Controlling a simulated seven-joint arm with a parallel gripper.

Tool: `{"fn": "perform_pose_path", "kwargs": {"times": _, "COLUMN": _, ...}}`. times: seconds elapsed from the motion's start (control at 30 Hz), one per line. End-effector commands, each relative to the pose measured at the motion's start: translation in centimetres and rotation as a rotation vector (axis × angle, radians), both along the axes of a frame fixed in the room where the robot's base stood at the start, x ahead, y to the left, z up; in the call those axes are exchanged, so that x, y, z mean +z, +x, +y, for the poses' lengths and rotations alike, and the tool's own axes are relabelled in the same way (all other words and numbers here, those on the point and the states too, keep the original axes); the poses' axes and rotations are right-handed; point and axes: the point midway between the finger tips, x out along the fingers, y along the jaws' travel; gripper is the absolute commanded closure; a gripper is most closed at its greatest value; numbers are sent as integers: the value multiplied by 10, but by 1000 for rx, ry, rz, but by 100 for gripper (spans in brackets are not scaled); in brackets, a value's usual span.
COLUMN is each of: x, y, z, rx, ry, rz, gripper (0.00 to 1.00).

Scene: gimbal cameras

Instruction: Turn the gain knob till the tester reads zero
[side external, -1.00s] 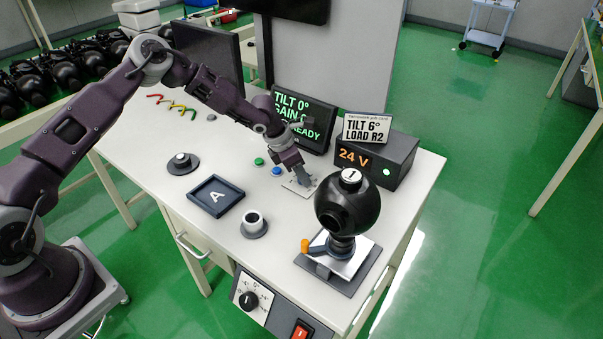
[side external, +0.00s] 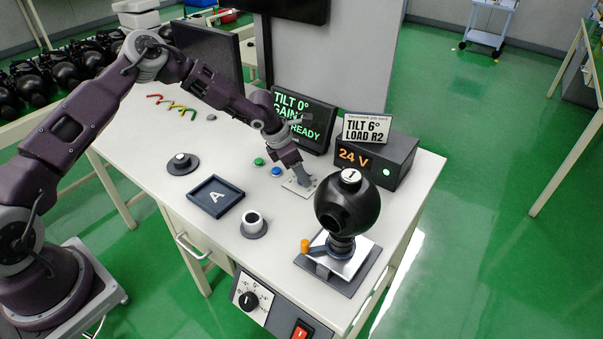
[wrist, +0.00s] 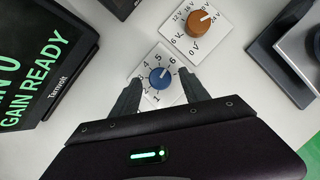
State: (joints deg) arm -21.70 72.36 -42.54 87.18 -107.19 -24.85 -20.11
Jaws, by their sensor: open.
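The gain knob (wrist: 161,78) is a blue dial on a pale plate numbered around it, seen in the wrist view. Its white mark points up and right, near the upper numbers. My gripper (wrist: 159,80) is open, with one finger on each side of the knob and a visible gap to it. In the side view my gripper (side external: 303,178) is low over the plate (side external: 295,188) and hides the knob. In the wrist view the screen (wrist: 40,65) shows GAIN READY under a cut-off line ending in 0.
An orange voltage knob (wrist: 202,22) sits close by. The 24 V box (side external: 376,162) carries a sign (side external: 367,128) reading TILT 6°, LOAD R2. A black ball on a stand (side external: 347,205) is to the right. Green (side external: 258,161) and blue (side external: 276,171) buttons lie left of the plate.

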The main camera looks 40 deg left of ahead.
Motion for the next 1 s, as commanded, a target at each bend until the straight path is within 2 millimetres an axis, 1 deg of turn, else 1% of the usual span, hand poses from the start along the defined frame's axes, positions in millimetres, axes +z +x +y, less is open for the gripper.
{"fn": "perform_pose_path", "kwargs": {"times": 0.03, "x": 11, "y": -3, "z": 4, "rx": 1, "ry": 2, "rz": -2, "gripper": 47}}
{"fn": "perform_pose_path", "kwargs": {"times": 0.1, "x": 25, "y": -8, "z": 7, "rx": 2, "ry": 1, "rz": -2, "gripper": 47}}
{"fn": "perform_pose_path", "kwargs": {"times": 0.23, "x": 46, "y": -15, "z": 12, "rx": 2, "ry": 1, "rz": -2, "gripper": 47}}
{"fn": "perform_pose_path", "kwargs": {"times": 0.37, "x": 54, "y": -19, "z": 13, "rx": 0, "ry": 1, "rz": 0, "gripper": 47}}
{"fn": "perform_pose_path", "kwargs": {"times": 0.6, "x": 56, "y": -19, "z": 13, "rx": -2, "ry": 2, "rz": -3, "gripper": 47}}
{"fn": "perform_pose_path", "kwargs": {"times": 0.67, "x": 66, "y": -14, "z": 12, "rx": -30, "ry": 19, "rz": -36, "gripper": 47}}
{"fn": "perform_pose_path", "kwargs": {"times": 0.73, "x": 99, "y": -2, "z": 8, "rx": -131, "ry": 83, "rz": -141, "gripper": 47}}
{"fn": "perform_pose_path", "kwargs": {"times": 0.77, "x": 121, "y": 4, "z": 4, "rx": -201, "ry": 124, "rz": -207, "gripper": 47}}
{"fn": "perform_pose_path", "kwargs": {"times": 0.8, "x": 157, "y": 10, "z": -5, "rx": -313, "ry": 187, "rz": -307, "gripper": 47}}
{"fn": "perform_pose_path", "kwargs": {"times": 0.87, "x": 213, "y": 8, "z": -26, "rx": -518, "ry": 295, "rz": -457, "gripper": 47}}
{"fn": "perform_pose_path", "kwargs": {"times": 0.9, "x": 248, "y": -1, "z": -43, "rx": -662, "ry": 367, "rz": -546, "gripper": 47}}
{"fn": "perform_pose_path", "kwargs": {"times": 0.97, "x": 296, "y": -28, "z": -68, "rx": -892, "ry": 480, "rz": -657, "gripper": 47}}
{"fn": "perform_pose_path", "kwargs": {"times": 1.0, "x": 322, "y": -54, "z": -83, "rx": -1051, "ry": 559, "rz": -712, "gripper": 47}}
